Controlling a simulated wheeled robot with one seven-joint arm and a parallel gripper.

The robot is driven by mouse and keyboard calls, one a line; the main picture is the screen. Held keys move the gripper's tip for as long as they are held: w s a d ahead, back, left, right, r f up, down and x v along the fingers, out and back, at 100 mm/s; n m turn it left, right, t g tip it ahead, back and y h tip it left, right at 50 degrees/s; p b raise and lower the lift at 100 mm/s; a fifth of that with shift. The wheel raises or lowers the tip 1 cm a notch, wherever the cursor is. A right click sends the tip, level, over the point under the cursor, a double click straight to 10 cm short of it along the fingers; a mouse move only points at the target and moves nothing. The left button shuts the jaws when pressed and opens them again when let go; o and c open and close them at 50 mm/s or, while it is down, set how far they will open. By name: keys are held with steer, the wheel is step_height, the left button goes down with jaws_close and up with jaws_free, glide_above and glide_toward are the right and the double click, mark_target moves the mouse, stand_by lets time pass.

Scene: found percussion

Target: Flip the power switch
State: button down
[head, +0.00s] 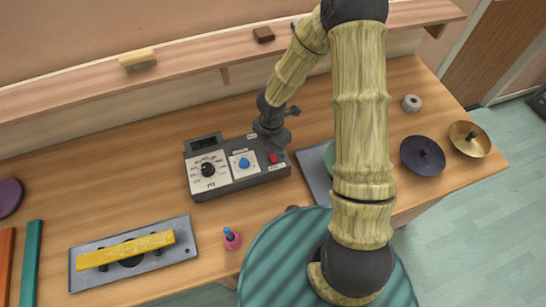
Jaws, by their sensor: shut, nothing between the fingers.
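A dark grey control box (228,188) stands on the wooden table near the middle of the head view. Its top has a black dial on a white panel (208,170), a blue knob (244,163) and a small red switch (273,158) at the right end. The small labels are too blurred to read. My gripper (270,146) points down at the right end of the box, just behind the red switch. It is shut and holds nothing. I cannot tell whether its tips touch the switch, or which way the switch is set.
A grey plate with a yellow bar (125,250) and a pink-and-blue item (231,238) lie in front. Purple (422,155) and brass (468,138) discs and a pale roll (411,103) sit right. A shelf (195,55) runs behind. My arm hides part of the right side.

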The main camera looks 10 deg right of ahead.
steer(key=shift+w+f+b, duration=0.1)
steer(key=shift+f+b, duration=0.2)
steer(key=shift+f, duration=0.15)
steer(key=shift+s+f, duration=0.1)
steer(key=shift+s, duration=0.1)
steer(key=shift+w+f+b, duration=0.1)
steer(key=shift+f+b, duration=0.3)
steer(key=shift+b, duration=0.05)
stand_by(0.4)
step_height(320, 180, up, 7)
steer(key=p, duration=0.7)
steer(key=shift+r, duration=0.1)
stand_by(0.5)
